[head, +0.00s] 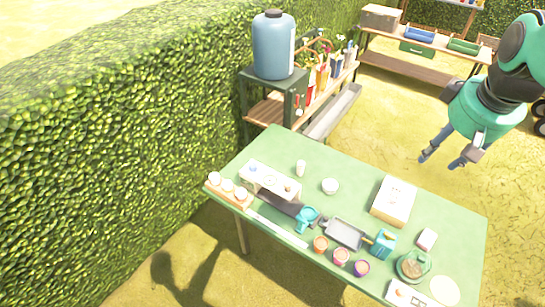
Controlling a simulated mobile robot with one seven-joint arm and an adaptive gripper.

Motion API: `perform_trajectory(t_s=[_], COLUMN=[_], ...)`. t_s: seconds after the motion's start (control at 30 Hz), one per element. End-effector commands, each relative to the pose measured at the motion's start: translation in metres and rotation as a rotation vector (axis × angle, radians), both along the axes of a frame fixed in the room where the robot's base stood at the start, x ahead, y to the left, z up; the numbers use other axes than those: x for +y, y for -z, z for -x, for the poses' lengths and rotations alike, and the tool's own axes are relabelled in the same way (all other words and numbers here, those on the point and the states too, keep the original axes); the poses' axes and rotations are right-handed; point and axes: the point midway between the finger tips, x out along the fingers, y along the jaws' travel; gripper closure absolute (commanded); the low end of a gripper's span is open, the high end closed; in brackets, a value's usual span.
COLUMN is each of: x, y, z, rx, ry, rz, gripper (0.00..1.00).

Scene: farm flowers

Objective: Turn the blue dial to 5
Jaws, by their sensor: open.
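A cream box-like unit (270,180) stands at the left end of the green table (345,178). A small blue round spot on its face (253,169) looks like the blue dial. A brownish spot (288,188) sits to its right. Any numbers or pointer are too small to read. My gripper (440,163) hangs at the upper right, beyond the table's far right side, with its fingers apart and nothing between them. It is far from the cream unit and touches nothing.
A tall hedge (110,140) borders the left.

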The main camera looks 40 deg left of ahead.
Motion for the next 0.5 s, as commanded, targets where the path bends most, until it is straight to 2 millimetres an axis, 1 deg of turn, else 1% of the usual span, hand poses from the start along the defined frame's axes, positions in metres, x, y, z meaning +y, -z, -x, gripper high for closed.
perform_trajectory(t_s=[0.03, 0.2, 0.37, 0.5], x=[0.013, 0.053, 0.093, 0.131], y=[0.0, 0.005, 0.014, 0.023], z=[-0.01, -0.04, -0.064, -0.084], rx=[0.007, 0.024, 0.04, 0.051], ry=[-0.035, -0.154, -0.265, -0.364], rz=[0.009, 0.039, 0.066, 0.089], gripper=[0.53, 0.53, 0.53, 0.53])
